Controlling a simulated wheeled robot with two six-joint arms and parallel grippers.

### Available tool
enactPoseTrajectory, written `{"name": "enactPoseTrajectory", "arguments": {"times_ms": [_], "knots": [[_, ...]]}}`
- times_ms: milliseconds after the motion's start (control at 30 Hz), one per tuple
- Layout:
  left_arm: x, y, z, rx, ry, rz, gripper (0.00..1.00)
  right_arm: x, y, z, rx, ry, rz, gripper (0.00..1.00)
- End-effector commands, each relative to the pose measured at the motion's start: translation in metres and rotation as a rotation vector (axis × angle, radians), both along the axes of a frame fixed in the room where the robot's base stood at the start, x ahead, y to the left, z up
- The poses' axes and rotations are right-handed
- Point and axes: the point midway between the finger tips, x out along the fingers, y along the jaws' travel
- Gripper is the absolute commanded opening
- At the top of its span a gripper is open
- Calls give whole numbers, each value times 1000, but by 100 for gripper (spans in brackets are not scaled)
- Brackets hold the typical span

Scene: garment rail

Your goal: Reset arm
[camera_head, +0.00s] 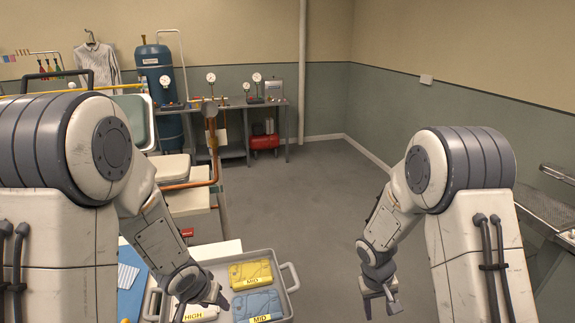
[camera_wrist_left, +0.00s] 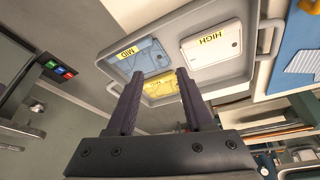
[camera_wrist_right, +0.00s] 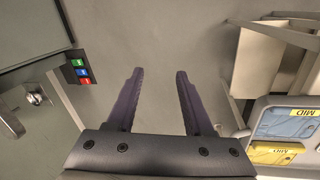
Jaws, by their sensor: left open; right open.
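My left gripper (camera_head: 181,305) hangs at the left side of a grey tray, in front of it in the head view. In the left wrist view its two dark fingers (camera_wrist_left: 157,100) are apart with nothing held between them. My right gripper (camera_head: 380,300) hangs over bare floor to the right of the tray. In the right wrist view its fingers (camera_wrist_right: 157,95) are apart and empty, with grey floor behind them. Both arms are bent with their forearms pointing down.
The grey tray (camera_head: 291,277) holds a yellow MID case (camera_head: 250,270), a blue MID case (camera_head: 258,302) and a white HIGH case (camera_head: 200,313). A metal bench (camera_head: 545,210) stands at the right edge. Open floor (camera_head: 300,190) lies ahead. A white shirt (camera_head: 97,62) hangs at back left.

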Motion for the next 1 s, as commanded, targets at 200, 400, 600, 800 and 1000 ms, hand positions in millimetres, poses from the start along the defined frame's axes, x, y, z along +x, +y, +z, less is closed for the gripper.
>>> {"name": "enactPoseTrajectory", "arguments": {"times_ms": [200, 400, 600, 800, 1000], "knots": [[-41, -56, 41, 143, 51, -145, 52, -62, 89, 74, 58, -13, 185, 52], [-119, -106, 67, 147, 171, -317, 52, -150, 141, 114, 161, 14, 367, 52], [-189, -135, 83, 96, 285, -487, 52, -217, 160, 128, 253, 50, 506, 52], [-212, -140, 88, 76, 327, -544, 52, -236, 163, 132, 282, 65, 549, 52], [-212, -140, 88, 76, 327, -544, 52, -236, 163, 132, 282, 65, 549, 52]]}}
